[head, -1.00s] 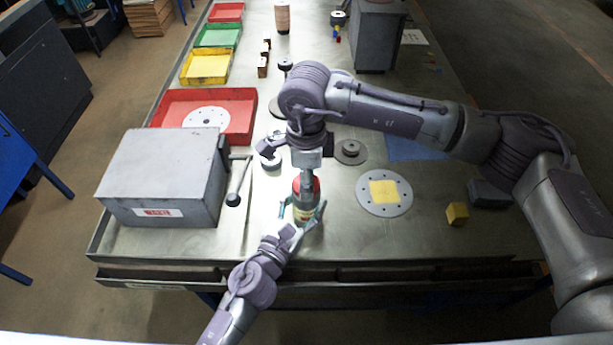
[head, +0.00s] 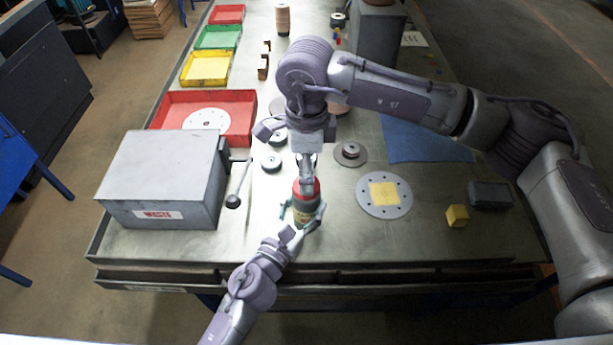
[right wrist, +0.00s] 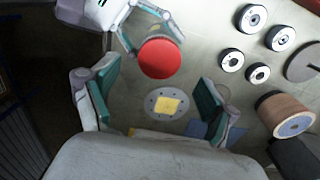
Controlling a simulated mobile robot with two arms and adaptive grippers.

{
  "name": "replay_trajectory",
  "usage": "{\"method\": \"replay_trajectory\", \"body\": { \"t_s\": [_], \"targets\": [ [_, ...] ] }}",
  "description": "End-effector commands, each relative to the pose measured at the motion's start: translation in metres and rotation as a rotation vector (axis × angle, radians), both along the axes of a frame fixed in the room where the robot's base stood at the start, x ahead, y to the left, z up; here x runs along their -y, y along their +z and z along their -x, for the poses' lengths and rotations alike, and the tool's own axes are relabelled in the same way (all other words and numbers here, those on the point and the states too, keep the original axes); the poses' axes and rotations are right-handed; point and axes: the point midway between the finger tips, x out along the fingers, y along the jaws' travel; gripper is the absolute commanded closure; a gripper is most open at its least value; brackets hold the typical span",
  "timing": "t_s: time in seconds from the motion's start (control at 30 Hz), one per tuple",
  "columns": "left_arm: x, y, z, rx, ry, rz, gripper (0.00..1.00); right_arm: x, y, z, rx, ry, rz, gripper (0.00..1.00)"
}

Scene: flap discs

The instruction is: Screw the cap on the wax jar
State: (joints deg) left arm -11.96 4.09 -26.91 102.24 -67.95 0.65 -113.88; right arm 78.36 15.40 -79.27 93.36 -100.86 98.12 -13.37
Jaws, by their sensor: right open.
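The wax jar (head: 305,213) stands upright near the table's front edge, dark with a light label. The red cap (head: 307,187) sits on top of it and shows as a round red disc in the right wrist view (right wrist: 159,58). How tightly it is seated I cannot tell. My left gripper (head: 302,215) is shut around the jar's body; its fingers also show beside the cap in the right wrist view. My right gripper (head: 307,172) is above the cap, its green-padded fingers (right wrist: 157,103) spread wide with nothing between them. The cap lies beyond these fingers, apart from them.
A grey box (head: 160,180) with a lever stands left of the jar. Red (head: 245,140), yellow and green trays line the left edge.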

Motion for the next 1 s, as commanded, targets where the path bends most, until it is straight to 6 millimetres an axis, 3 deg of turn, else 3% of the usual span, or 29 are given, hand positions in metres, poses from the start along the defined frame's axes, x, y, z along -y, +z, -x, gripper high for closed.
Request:
{"method": "replay_trajectory", "body": {
  "t_s": [0.1, 0.33, 0.5, 0.77, 0.8, 0.97, 1.0],
  "targets": [
    [0.000, 0.000, 0.000, 0.001, 0.000, 0.000, 1.00, 0.000, 0.028, -0.001, 0.004, 0.000, -0.001, 0.15],
    [0.000, 0.000, 0.000, 0.001, 0.000, 0.000, 1.00, 0.000, 0.067, -0.001, 0.002, -0.001, 0.000, 0.15],
    [0.000, 0.000, 0.000, 0.001, 0.000, 0.000, 1.00, 0.000, 0.077, 0.000, 0.000, -0.001, 0.000, 0.15],
    [0.000, 0.000, 0.000, 0.001, 0.000, 0.000, 1.00, 0.000, 0.079, 0.000, 0.000, -0.001, 0.000, 0.15],
    [0.000, 0.000, 0.000, 0.001, 0.000, 0.000, 0.37, 0.000, 0.079, 0.000, 0.000, -0.001, 0.000, 0.15],
    [0.000, 0.000, 0.000, 0.001, 0.000, 0.000, 0.11, 0.000, 0.079, 0.000, 0.000, -0.001, 0.000, 0.15],
    [0.000, 0.000, 0.000, 0.001, 0.000, 0.000, 0.11, 0.000, 0.078, 0.000, 0.000, -0.001, 0.000, 0.15]
  ]
}}
